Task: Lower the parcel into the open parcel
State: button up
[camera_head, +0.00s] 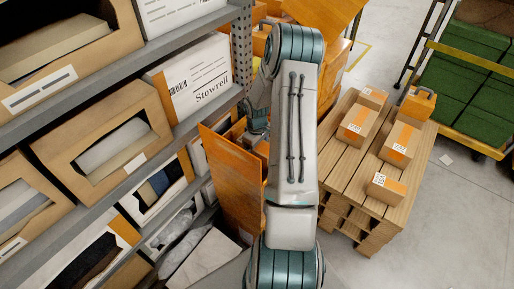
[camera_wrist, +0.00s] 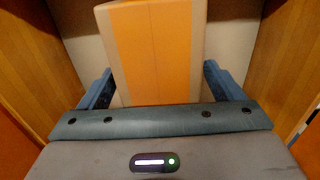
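The parcel (camera_wrist: 152,50) is a tan box with a broad orange band in the wrist view. It sits between the two fingers of my gripper (camera_wrist: 157,75), whose tips meet its left and right sides. My gripper appears shut on it. Brown walls of the open parcel (camera_wrist: 278,60) rise on both sides in the wrist view, with a paler surface behind the held parcel. In the head view the open parcel (camera_head: 228,180) is a tall orange-brown box beside the rack. My arm hides much of it, along with the held parcel.
A shelf rack (camera_head: 120,65) with cartons and bins stands close on the left. A wooden pallet (camera_head: 345,180) with several small parcels is at the right. A yellow-edged cart (camera_head: 470,140) with green crates stands at the far right. Grey floor is clear at the lower right.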

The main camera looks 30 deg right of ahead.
jog(key=shift+r, duration=0.1)
notch_tip(320, 180, up, 14)
jog(key=shift+f, duration=0.2)
dwell(0.3)
jog(key=s+a+r+m+t+h, duration=0.1)
jog(key=s+a+r, duration=0.3)
jog(key=a+r, duration=0.3)
jog(key=s+a+r+m, duration=0.1)
jog(key=s+a+r, duration=0.3)
jog(key=a+r, duration=0.35)
jog(key=s+a+r+m+t+y, duration=0.1)
jog(key=s+a+r+m, duration=0.1)
jog(key=s+a, duration=0.7)
jog(key=s+r, duration=0.1)
jog(key=s, duration=0.3)
jog(key=shift+t, duration=0.4)
